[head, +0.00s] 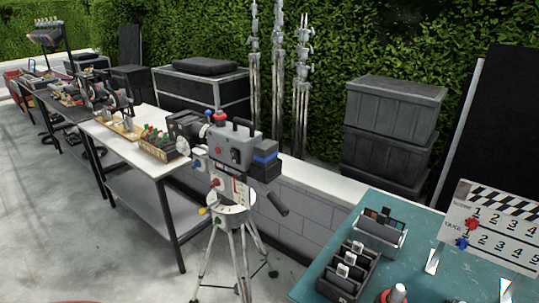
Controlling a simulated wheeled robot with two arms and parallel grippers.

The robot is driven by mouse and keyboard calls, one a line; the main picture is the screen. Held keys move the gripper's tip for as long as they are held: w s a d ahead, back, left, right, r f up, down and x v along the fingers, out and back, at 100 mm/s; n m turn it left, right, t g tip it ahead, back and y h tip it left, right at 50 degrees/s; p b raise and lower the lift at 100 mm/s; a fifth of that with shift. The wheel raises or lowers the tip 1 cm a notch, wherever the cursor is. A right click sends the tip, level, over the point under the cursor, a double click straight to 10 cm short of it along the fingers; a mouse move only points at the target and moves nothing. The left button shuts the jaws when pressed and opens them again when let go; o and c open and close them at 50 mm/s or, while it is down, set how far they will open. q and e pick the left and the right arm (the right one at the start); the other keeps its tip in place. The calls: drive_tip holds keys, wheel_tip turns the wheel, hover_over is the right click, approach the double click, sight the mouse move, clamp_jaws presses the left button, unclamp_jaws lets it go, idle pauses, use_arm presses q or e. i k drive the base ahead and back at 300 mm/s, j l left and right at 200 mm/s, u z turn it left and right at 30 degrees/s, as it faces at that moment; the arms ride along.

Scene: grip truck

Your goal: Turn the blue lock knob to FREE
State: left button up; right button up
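A grey film camera (232,148) sits on a tripod (238,240) left of the picture's middle. A small blue knob (196,164) shows on the left side of the tripod head, under the camera. A red knob (214,182) and a yellow knob (203,210) are below it. The blue knob is too small to tell which way it is turned, and no FREE label can be read. Neither of my grippers is in view.
A teal table (410,265) at the lower right holds black cases (347,268) and a clapper slate (490,225) with red and blue pieces. A white-topped table (130,150) stands left of the tripod. Black crates (392,110) are stacked behind. Floor at the lower left is clear.

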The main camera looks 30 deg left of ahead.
sight(197, 164)
drive_tip(key=i+j, duration=0.1)
drive_tip(key=j, duration=0.5)
drive_tip(key=i+j, duration=0.1)
drive_tip(key=j, duration=0.5)
drive_tip(key=i+j, duration=0.15)
drive_tip(key=j, duration=0.45)
drive_tip(key=i+j+z, duration=0.1)
drive_tip(key=j, duration=0.45)
drive_tip(key=i+j, duration=0.1)
drive_tip(key=j, duration=1.1)
drive_tip(key=i+z, duration=0.05)
